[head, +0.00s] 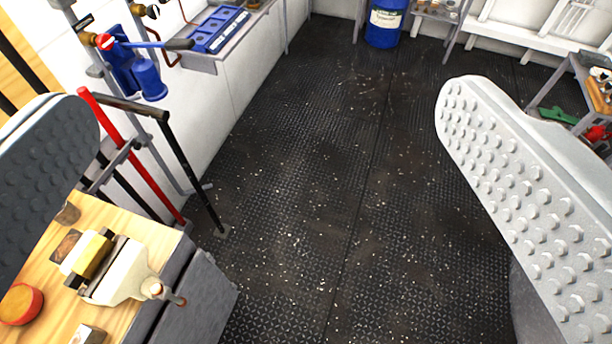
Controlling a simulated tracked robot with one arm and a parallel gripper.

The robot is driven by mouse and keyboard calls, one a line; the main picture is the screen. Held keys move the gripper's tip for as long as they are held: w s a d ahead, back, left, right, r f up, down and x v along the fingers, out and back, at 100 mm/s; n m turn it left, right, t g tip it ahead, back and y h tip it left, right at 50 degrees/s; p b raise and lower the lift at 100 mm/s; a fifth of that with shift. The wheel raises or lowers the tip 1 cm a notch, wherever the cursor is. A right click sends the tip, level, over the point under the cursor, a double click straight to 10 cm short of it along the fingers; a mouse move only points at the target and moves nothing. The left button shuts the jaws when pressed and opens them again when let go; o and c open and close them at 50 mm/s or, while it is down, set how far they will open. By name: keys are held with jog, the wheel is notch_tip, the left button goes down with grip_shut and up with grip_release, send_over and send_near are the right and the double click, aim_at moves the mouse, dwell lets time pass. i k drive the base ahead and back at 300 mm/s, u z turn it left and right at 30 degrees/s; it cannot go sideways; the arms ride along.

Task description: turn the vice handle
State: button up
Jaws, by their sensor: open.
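The vice (122,274) is cream coloured and sits on a wooden bench top at the lower left, with a yellow piece at its jaws. Its handle (172,294) is a short bar with a rounded end, at the vice's front right, near the bench edge. My gripper (268,108) is wide open, with one studded grey finger at the left edge and the other at the right. The left finger appears above and left of the vice, apart from the handle.
The bench (105,215) also holds a red round tin (20,304) and small blocks. Red and black long-handled tools (130,150) lean behind it. The dark floor (310,200) is clear in the middle. A blue barrel (386,24) stands at the back, a shelf (560,90) at the right.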

aim_at(153, 288)
jog(key=u, duration=0.5)
jog(key=k, duration=1.3)
jog(key=u, duration=0.1)
jog(key=i, duration=0.75)
jog(key=u, duration=0.15)
